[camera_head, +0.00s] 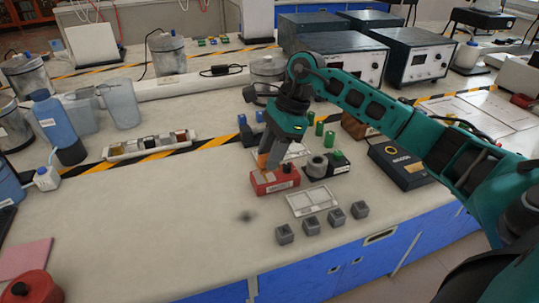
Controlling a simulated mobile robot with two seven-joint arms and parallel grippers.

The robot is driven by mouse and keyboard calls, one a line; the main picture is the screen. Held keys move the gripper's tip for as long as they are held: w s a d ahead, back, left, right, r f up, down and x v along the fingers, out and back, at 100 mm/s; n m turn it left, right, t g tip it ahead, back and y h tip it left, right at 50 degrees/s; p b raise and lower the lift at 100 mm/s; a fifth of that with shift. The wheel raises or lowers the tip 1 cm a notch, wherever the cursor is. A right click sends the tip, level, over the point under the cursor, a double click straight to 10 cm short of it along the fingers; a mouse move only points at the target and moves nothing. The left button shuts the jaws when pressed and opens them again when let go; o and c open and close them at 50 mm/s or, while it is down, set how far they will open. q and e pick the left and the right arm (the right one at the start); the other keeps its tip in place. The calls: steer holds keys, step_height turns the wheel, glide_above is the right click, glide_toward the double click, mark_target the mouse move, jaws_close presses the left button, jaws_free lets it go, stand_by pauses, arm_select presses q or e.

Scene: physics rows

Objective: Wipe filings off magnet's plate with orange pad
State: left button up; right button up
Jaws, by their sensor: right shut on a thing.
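My right gripper (283,156) reaches down from the right over the middle of the bench. It is shut on a small orange thing (263,161), which looks like the orange pad and is partly hidden by the fingers. The pad is just above or against the red block (275,181) with a white label; I cannot tell if they touch. A dark smudge (247,216), perhaps filings, lies on the bench in front of the red block. A pale flat plate (312,202) lies to the right of the smudge. I cannot tell which thing is the magnet. My left gripper is not in view.
Several grey cubes (310,226) stand near the front edge. A dark block with a grey ring (317,166) is close right of the gripper. A black-and-yellow device (400,165) stands further right, under my arm.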

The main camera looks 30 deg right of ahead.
step_height(320, 180, up, 2)
steer(key=shift+p, duration=0.45)
steer(key=shift+r+p, duration=0.35)
steer(key=shift+r, duration=0.2)
